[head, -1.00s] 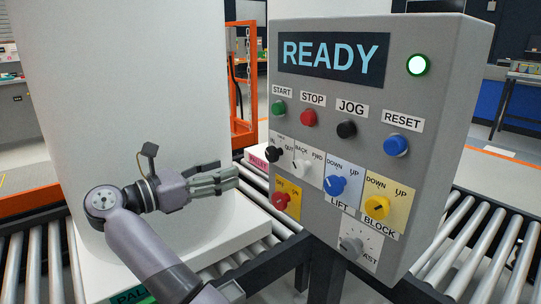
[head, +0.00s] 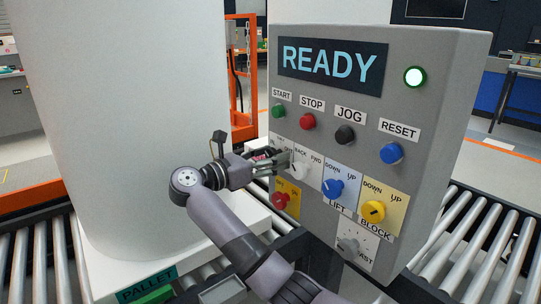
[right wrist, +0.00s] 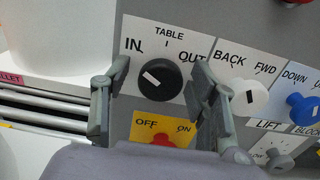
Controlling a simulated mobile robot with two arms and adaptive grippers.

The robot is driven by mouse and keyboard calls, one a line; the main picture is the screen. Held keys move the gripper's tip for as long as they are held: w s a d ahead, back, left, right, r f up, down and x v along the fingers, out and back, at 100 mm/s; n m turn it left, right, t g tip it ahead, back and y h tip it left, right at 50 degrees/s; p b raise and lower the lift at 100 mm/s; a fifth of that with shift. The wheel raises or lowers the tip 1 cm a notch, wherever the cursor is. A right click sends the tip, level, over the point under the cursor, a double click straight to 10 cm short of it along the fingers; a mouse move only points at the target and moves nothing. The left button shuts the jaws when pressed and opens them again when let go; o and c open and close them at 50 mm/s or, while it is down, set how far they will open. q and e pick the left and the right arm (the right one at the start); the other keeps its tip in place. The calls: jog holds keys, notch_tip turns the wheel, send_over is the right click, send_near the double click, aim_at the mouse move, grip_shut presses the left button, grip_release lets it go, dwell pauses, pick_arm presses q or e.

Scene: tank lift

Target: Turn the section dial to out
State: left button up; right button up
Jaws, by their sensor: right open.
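The black dial (right wrist: 158,80) sits on a white plate marked TABLE, IN and OUT on the grey control panel (head: 440,120). Its white mark slants to the upper left, towards IN. My right gripper (head: 284,160) is in front of that plate and hides most of the dial in the head view. In the right wrist view, the open fingers of my right gripper (right wrist: 157,70) stand left and right of the dial, with gaps on both sides. I cannot tell how far the fingertips are from the panel. My left gripper is not in view.
The white BACK/FWD dial (right wrist: 249,98) is close beside the right finger. A red OFF/ON knob (head: 281,201) is just below. Blue LIFT (head: 333,188) and yellow BLOCK (head: 373,211) dials are further right. A large white cylinder (head: 120,110) stands left of the panel.

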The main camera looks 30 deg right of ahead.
jog(key=c, duration=1.2)
